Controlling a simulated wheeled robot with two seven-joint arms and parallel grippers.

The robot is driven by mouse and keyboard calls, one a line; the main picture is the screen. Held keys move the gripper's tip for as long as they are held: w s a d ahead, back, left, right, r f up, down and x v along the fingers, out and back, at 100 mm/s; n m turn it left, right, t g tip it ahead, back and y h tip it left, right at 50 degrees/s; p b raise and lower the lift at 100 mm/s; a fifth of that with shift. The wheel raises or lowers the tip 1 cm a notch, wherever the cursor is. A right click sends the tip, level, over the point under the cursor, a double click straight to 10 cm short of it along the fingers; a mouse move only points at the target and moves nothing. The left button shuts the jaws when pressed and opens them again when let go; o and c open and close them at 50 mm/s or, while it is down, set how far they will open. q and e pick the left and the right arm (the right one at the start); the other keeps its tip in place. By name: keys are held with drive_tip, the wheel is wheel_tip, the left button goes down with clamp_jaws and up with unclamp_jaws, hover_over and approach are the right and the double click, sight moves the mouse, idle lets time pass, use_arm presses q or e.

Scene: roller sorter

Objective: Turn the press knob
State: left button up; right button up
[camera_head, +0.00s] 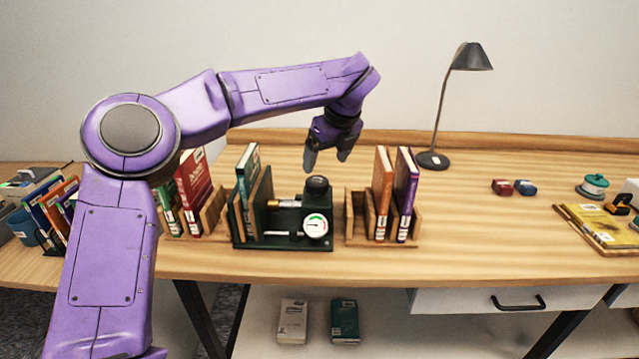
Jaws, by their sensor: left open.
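The press (285,242) is a dark green device on the wooden desk, with a white round gauge (315,226) on its front. A black knob (317,184) sits on top of it. A green book stands in the press's left part. My left gripper (326,160) points downward above the knob, with its two dark fingers apart and nothing between them. A small gap shows between the fingertips and the knob. My right gripper is not in view.
Wooden holders with upright books stand left of the press and right of it (404,195). A desk lamp (437,160) stands at the back. Small red and blue blocks (513,187) lie to the right. The desk between the right holder and the blocks is clear.

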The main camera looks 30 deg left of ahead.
sight(318, 181)
use_arm(q)
drive_tip(key=x, duration=0.8)
drive_tip(key=shift+a+p, duration=0.1)
drive_tip(key=shift+p, duration=0.25)
drive_tip(key=shift+s+r, duration=0.1)
drive_tip(key=c, duration=1)
